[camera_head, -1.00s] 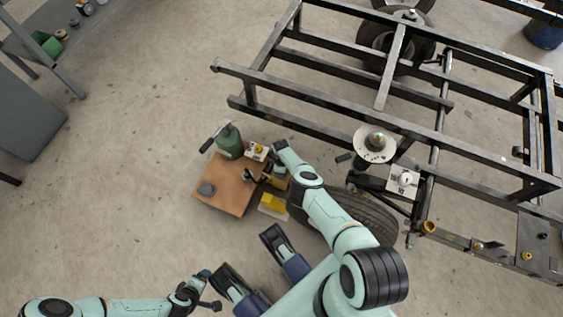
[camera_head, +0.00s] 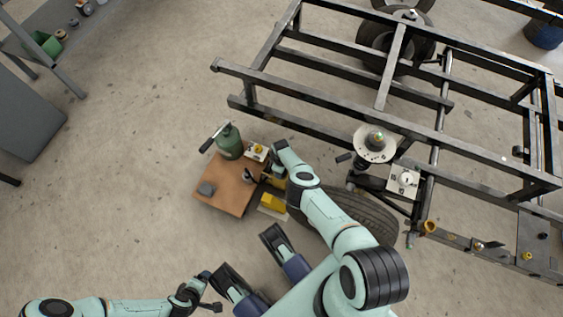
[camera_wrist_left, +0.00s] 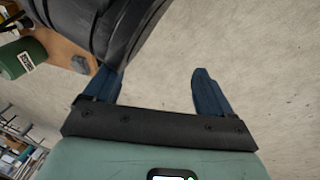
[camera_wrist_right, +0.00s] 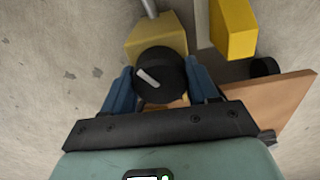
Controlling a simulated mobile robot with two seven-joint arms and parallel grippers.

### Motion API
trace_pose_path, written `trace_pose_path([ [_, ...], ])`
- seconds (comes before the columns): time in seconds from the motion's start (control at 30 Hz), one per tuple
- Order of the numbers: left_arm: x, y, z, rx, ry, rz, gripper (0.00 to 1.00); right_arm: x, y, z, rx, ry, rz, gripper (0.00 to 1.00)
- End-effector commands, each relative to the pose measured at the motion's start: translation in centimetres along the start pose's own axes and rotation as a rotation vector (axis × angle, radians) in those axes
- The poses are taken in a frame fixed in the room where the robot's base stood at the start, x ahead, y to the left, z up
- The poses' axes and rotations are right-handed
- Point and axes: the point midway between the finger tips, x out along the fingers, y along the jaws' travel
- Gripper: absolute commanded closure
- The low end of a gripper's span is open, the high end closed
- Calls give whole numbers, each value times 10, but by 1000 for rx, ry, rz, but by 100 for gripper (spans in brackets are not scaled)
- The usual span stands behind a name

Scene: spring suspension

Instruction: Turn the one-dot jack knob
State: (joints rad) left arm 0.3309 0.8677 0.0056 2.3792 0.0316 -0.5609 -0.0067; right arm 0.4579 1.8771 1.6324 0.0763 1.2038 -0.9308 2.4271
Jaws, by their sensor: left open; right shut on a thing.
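A black round knob (camera_wrist_right: 160,75) with a white pointer bar sits against a yellow box (camera_wrist_right: 156,38) in the right wrist view. My right gripper (camera_wrist_right: 159,71) has one blue finger on each side of the knob and is shut on it. No dot mark can be made out on it. In the head view my right gripper (camera_head: 274,172) is over the right edge of the wooden board, hiding most of the knob. My left gripper (camera_wrist_left: 152,84) is open and empty above the floor; the head view shows it low at the left (camera_head: 208,292).
A green bottle-shaped jack (camera_head: 229,142) and a yellow knob on a white plate (camera_head: 258,150) stand by the wooden board (camera_head: 225,192). A yellow block (camera_head: 272,202) and a tyre (camera_head: 365,208) lie close. The black frame (camera_head: 330,103) fills the right.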

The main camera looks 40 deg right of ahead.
Motion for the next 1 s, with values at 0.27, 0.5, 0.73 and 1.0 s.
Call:
trace_pose_path([
  [0.27, 0, 0, 0, 0, 0, 0, 16, 0, -1, -2, -2, 5, 0, 16],
  [0.5, -5, 3, -2, 3, 8, 5, 16, -5, 0, -1, -2, 3, 1, 16],
  [0.73, -37, 28, -18, 27, 63, 47, 16, -38, 0, -1, -2, 4, 2, 16],
  [1.0, -77, 37, 42, 42, -115, 50, 16, -80, 0, -2, -3, 4, 1, 16],
])
